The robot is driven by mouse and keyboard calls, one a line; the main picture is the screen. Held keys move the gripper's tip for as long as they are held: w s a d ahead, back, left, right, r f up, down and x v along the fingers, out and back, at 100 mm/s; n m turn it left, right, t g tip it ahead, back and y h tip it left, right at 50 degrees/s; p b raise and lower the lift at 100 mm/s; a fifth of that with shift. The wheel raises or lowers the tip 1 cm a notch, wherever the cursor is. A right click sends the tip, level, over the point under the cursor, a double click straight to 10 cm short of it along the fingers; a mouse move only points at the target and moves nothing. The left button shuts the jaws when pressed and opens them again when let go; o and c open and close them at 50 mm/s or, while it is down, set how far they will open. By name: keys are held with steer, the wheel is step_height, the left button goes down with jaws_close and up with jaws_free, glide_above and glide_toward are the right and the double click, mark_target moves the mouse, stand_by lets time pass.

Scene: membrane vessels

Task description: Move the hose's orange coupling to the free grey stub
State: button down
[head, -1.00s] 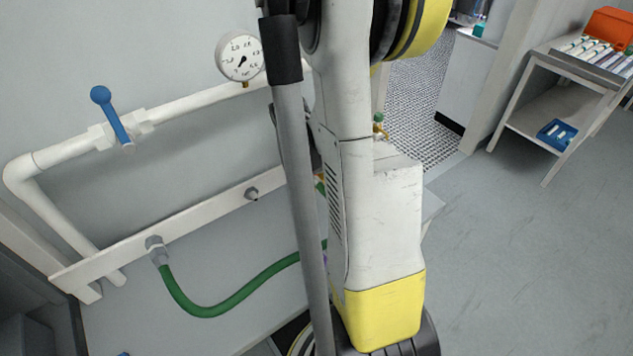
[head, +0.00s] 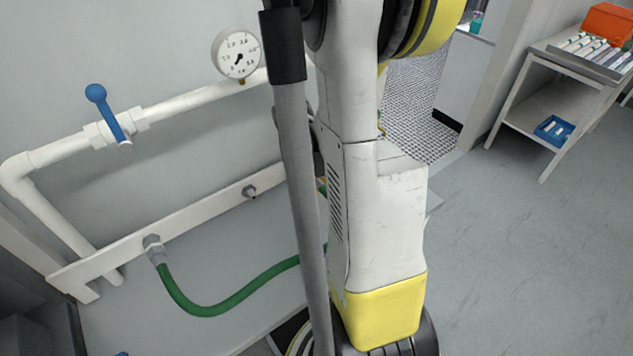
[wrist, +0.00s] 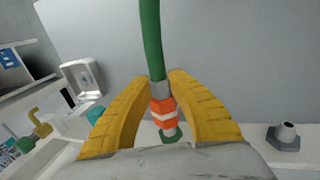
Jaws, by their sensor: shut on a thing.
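The orange coupling (wrist: 162,111) with white chevrons is on the end of the green hose (wrist: 151,40), which runs upward in the wrist view. My gripper (wrist: 160,84) has its two yellow fingers closed around the coupling. A green-ringed fitting (wrist: 170,136) lies just beyond the coupling's far end; I cannot tell whether they are joined. A bare grey stub (wrist: 285,133) stands to the right on the white rail. In the head view a bare grey stub (head: 250,191) shows on the rail; the green hose (head: 215,307) joins a grey fitting at left. My arm hides the gripper and coupling there.
A white pipe with a blue-handled valve (head: 110,115) and a gauge (head: 237,55) runs above the white rail (head: 200,221). A trolley (head: 535,95) stands at the right. The floor between is clear.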

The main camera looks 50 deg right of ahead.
steer(key=shift+s+a, duration=0.25)
steer(key=shift+s, duration=0.55)
steer(key=shift+s+a, duration=0.25)
steer(key=shift+s, duration=0.55)
